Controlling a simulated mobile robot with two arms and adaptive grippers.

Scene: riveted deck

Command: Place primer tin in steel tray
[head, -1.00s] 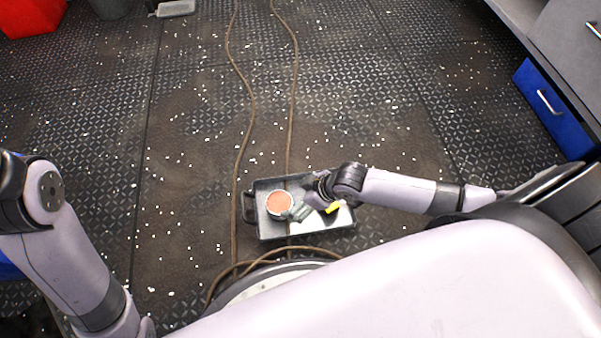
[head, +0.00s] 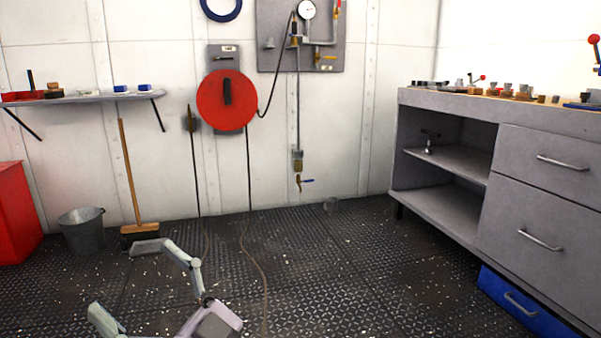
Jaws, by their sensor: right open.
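My right gripper (head: 114,279) is at the bottom left of the head view, held up in front of me with its two fingers spread wide. Nothing is between its fingers. The primer tin and the steel tray are both outside the head view now. My left gripper is not in view.
A grey bucket (head: 82,232), a broom (head: 131,180) and a red cabinet (head: 14,215) stand at the left. A grey workbench (head: 440,165) with drawers is at the right. A red hose reel (head: 226,100) hangs on the wall. The middle deck is mostly clear except for a hose (head: 262,280).

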